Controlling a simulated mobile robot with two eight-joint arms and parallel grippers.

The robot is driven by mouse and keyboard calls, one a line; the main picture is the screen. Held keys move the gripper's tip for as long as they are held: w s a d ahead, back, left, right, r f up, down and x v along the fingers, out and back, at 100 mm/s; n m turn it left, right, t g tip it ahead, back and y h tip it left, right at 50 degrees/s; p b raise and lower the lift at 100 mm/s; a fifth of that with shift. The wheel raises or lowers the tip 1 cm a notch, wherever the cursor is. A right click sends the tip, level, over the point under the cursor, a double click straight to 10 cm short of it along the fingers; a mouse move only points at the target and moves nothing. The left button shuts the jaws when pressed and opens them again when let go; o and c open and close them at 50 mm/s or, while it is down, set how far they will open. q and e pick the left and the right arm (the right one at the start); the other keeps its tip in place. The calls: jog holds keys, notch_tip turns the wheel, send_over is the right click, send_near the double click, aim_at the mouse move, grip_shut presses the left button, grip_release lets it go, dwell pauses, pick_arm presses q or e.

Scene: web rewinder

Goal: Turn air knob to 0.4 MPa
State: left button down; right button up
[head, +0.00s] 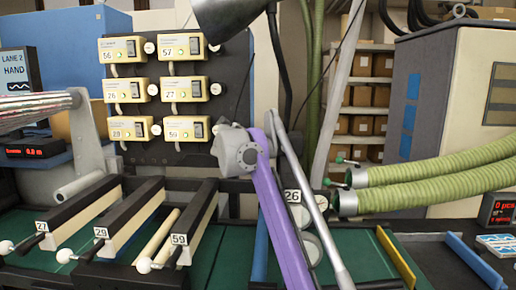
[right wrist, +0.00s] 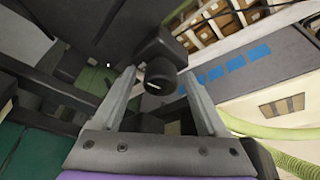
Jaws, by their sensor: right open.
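A black round knob (right wrist: 157,87) with a short white mark on its face shows in the right wrist view, on a black block. It lies between the tips of my right gripper (right wrist: 159,75), whose two grey fingers are spread apart. I see gaps on both sides of the knob; whether either finger touches it I cannot tell. No pressure reading or gauge face can be read. In the head view my purple right arm rises in the middle; I cannot make out its fingers or the knob there. My left gripper is not in view.
In the head view a black panel (head: 146,52) bears several yellow numbered boxes at the upper left. Numbered black-framed bars (head: 135,215) lie at the lower left. Green corrugated hoses (head: 440,168) run along the right, before a grey cabinet (head: 450,120).

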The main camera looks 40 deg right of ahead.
jog(key=shift+c, duration=0.2)
grip_shut()
jog(key=shift+r+m+p, duration=0.1)
jog(key=shift+m+p, duration=0.2)
jog(key=shift+m, duration=0.2)
jog(key=shift+a+y, duration=0.1)
jog(key=shift+y, duration=0.2)
jog(key=shift+o, duration=0.2)
grip_release()
jog(key=v, duration=1)
jog(key=shift+s+a+b, duration=0.25)
jog(key=shift+a+b, duration=0.05)
jog(key=shift+b, duration=0.1)
